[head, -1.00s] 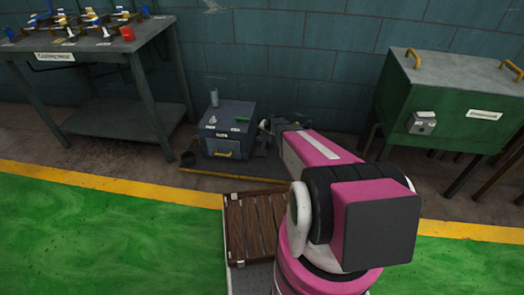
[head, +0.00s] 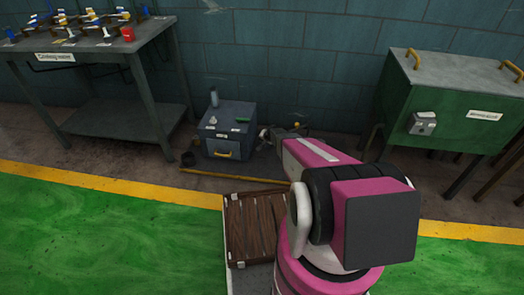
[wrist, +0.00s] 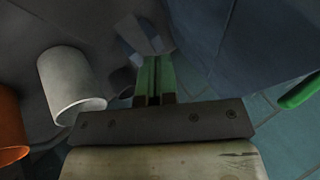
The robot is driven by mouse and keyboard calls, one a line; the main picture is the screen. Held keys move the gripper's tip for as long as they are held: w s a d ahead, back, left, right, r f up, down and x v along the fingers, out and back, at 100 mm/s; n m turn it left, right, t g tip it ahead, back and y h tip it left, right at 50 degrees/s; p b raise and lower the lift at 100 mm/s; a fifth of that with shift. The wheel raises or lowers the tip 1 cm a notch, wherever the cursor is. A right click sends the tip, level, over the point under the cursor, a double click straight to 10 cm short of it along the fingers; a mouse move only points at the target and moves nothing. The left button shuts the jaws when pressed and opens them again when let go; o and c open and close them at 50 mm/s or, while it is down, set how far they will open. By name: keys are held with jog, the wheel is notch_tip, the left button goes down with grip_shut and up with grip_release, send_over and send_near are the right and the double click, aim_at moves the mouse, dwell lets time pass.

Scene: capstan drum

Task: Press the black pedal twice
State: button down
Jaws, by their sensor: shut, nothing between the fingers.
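My gripper (wrist: 153,75) shows in the wrist view with its two green-sided fingers together and nothing between them. In the head view the far end of my arm is low near the wall, just right of a blue-grey box (head: 222,147), and the fingers are hard to make out there. I cannot pick out a black pedal for certain in either view. In the wrist view a small grey-blue block (wrist: 133,32) lies just beyond the fingertips; I cannot tell what it is or whether the fingers touch it.
In the wrist view a white cylinder (wrist: 68,82) and an orange one (wrist: 10,125) are left of the fingers. A workbench (head: 110,110) stands left, a green cabinet (head: 450,105) right. A yellow bar (head: 230,177) and wooden pallet (head: 252,228) lie in front.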

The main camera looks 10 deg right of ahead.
aim_at(263, 146)
jog(key=shift+s+a+f, duration=0.1)
jog(key=shift+s+f, duration=0.1)
jog(key=shift+f, duration=1.05)
jog(key=shift+f, duration=0.2)
dwell(1.0)
jog(key=shift+s+f, duration=0.1)
jog(key=shift+f, duration=0.1)
